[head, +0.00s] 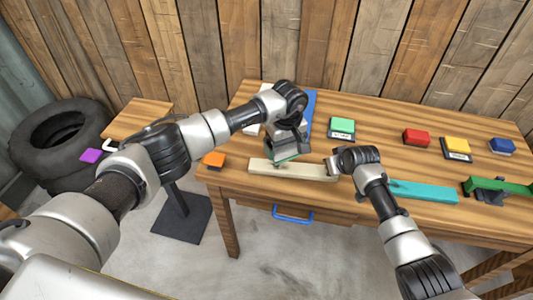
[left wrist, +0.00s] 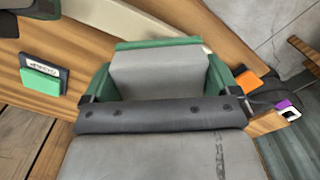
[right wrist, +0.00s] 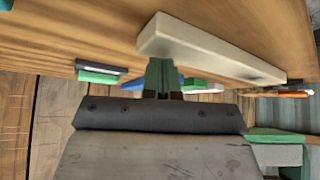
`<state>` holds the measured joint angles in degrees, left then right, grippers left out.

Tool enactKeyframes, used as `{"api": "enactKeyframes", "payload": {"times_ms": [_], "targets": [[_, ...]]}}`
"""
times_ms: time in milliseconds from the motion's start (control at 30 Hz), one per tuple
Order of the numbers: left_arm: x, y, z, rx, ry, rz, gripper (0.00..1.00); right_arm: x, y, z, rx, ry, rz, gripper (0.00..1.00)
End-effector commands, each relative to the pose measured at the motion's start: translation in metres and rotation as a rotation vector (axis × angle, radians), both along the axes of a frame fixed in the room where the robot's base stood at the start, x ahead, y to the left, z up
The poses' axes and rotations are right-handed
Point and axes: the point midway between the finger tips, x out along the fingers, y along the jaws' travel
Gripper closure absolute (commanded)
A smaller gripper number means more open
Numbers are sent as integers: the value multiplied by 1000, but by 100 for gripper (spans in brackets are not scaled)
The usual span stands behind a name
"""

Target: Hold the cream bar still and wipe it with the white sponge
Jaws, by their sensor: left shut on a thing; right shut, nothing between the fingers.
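The cream bar (head: 292,169) lies flat along the front edge of the wooden table. My left gripper (head: 285,148) is shut on the white sponge, a pale grey block with a green edge (left wrist: 155,72) between the green fingers in the left wrist view. The sponge is over the left part of the bar, low against it; exact contact is hard to tell. My right gripper (head: 335,166) is shut and empty at the bar's right end. In the right wrist view its closed fingers (right wrist: 160,75) are beside the bar (right wrist: 205,52); I cannot tell whether they touch.
On the table (head: 370,121) are a green block on a dark holder (head: 341,129), a red block (head: 416,138), a yellow block (head: 457,146), a blue block (head: 502,147), a teal bar (head: 424,191) and an orange block (head: 213,160). A blue handle (head: 292,217) is on the drawer front.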

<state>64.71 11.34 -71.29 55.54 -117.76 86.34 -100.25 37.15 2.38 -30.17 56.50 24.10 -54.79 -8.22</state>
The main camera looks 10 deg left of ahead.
Motion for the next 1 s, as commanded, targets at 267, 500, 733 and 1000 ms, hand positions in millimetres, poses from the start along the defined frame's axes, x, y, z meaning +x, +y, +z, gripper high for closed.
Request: {"api": "enactKeyframes", "payload": {"times_ms": [267, 500, 733, 1000], "targets": [[18, -14, -10, 1, 0, 101, 29, -2, -2, -4, -5, 8, -1, 100], [19, -15, -24, 0, 1, 112, 29, -2, -2, -4, -5, 9, -1, 100], [19, -15, -46, 0, 1, 112, 29, -2, -2, -5, -5, 9, -1, 100], [19, -15, -60, 1, 1, 110, 29, -2, -2, -5, -5, 9, -1, 100]]}}
